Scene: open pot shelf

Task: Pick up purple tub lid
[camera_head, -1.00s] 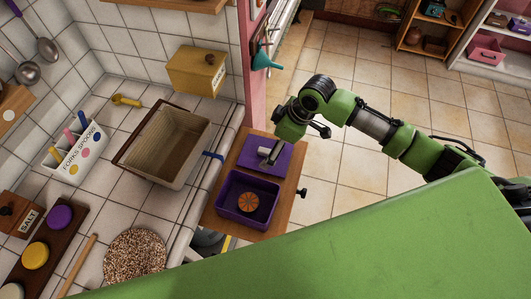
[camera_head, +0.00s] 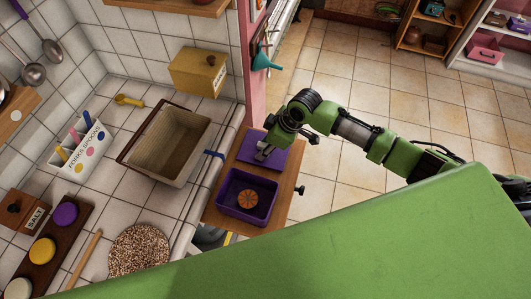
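The purple tub lid (camera_head: 272,165) lies flat on a small wooden board, just behind the open purple tub (camera_head: 232,207). A round orange-patterned thing (camera_head: 248,199) sits inside the tub. My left gripper is not in view.
The wooden board (camera_head: 213,215) has a dark knob (camera_head: 300,190) on its right side. Open floor lies to the right.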

